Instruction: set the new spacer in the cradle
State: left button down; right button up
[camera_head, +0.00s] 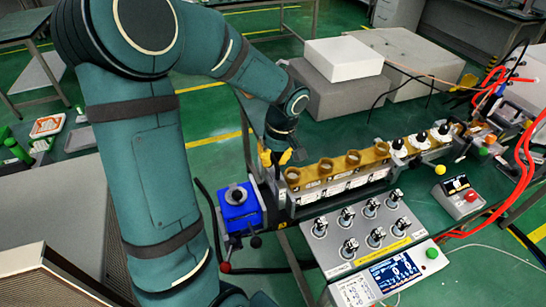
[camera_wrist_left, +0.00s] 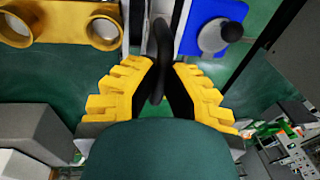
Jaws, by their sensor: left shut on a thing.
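My left gripper (camera_head: 276,158) has yellow fingertips and hangs at the left end of a row of brass rings. In the left wrist view its fingers (camera_wrist_left: 163,78) are closed on a thin dark curved piece, seen edge-on, which looks like the new spacer (camera_wrist_left: 161,45). In the head view the fingers and arm hide this piece. A blue block (camera_head: 240,205) with a grey round part and dark knob on top stands just left of the row; it also shows in the left wrist view (camera_wrist_left: 190,38). I cannot tell which part is the cradle. My right gripper is not in view.
The row's brass rings (camera_head: 323,166) stand close to my gripper. In front is a grey panel with several metal knobs (camera_head: 349,246) and a display (camera_head: 393,271). Red cables (camera_head: 520,150) run at the right. Grey and white blocks (camera_head: 343,60) stand behind.

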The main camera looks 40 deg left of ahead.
aim_at(273, 169)
pick_arm(q)
jog(key=shift+f+b, duration=1.55)
jog(key=shift+f, duration=0.35)
jog(key=shift+f+b, duration=1.6)
jog(key=shift+f, duration=0.15)
jog(key=c, duration=1.1)
grip_release()
jog(key=shift+o, duration=0.2)
notch_tip(273, 169, up, 12)
jog(key=d, duration=0.1)
jog(key=shift+w+d, duration=0.3)
jog(key=shift+w, duration=0.15)
